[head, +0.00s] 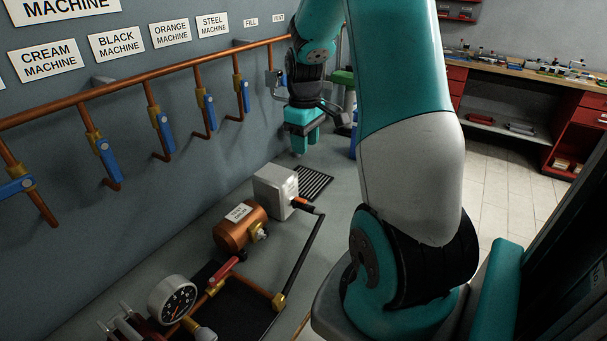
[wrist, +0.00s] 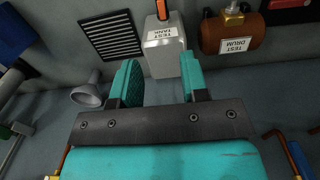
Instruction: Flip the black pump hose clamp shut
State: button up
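I cannot pick out a black pump or its hose clamp in either view. My gripper (head: 305,144) hangs fingers down near the wall, past the row of copper taps in the head view. In the wrist view its two teal fingers (wrist: 158,64) stand apart with a clear gap and nothing held between them. The gripper is above the bench surface. Beyond the fingertips in the wrist view is the white box labelled TEST TANK (wrist: 163,58), apart from them. My arm covers much of the middle of the head view.
A copper TEST DRUM (head: 240,228) and pressure gauge (head: 172,299) stand below the copper wall pipe (head: 185,64) with blue-handled valves. A black grate (head: 314,183) lies by the tank. A grey funnel-like piece (wrist: 88,95) is left of the fingers. A red-drawered workbench (head: 530,75) stands behind.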

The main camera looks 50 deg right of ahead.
aim_at(305, 201)
notch_tip(305, 201, down, 17)
jog(key=p, duration=0.3)
jog(key=shift+f, duration=0.2)
grip_shut()
